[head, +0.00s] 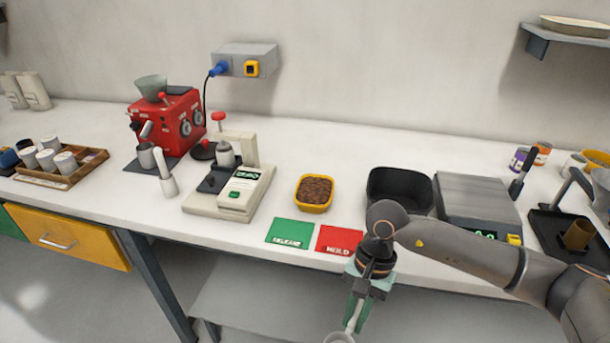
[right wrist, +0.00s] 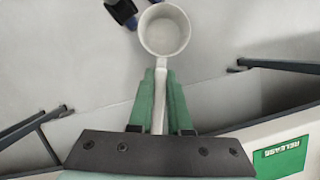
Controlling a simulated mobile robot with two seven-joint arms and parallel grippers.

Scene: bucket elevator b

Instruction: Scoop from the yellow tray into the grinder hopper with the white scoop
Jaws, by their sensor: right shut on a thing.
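The white scoop shows in the head view (head: 338,338) at the bottom edge and in the right wrist view (right wrist: 165,30), where its round cup looks empty. My right gripper (head: 356,312) has green fingers shut on the scoop's handle, in front of the counter's front edge; it also shows in the right wrist view (right wrist: 160,100). The yellow tray (head: 314,208) is on the counter, filled with brown beans or granules, up and left of the gripper. The red grinder (head: 170,122) stands farther back left, with a pale grey-green hopper (head: 151,88) on top. My left gripper is not seen.
A green RELEASE mat (head: 290,233) and a red HOLD mat (head: 340,240) lie before the tray. A black bin (head: 400,187) and grey scale (head: 478,200) stand right. A beige machine (head: 230,190) stands between tray and grinder. A wall box (head: 245,60) has a cable.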

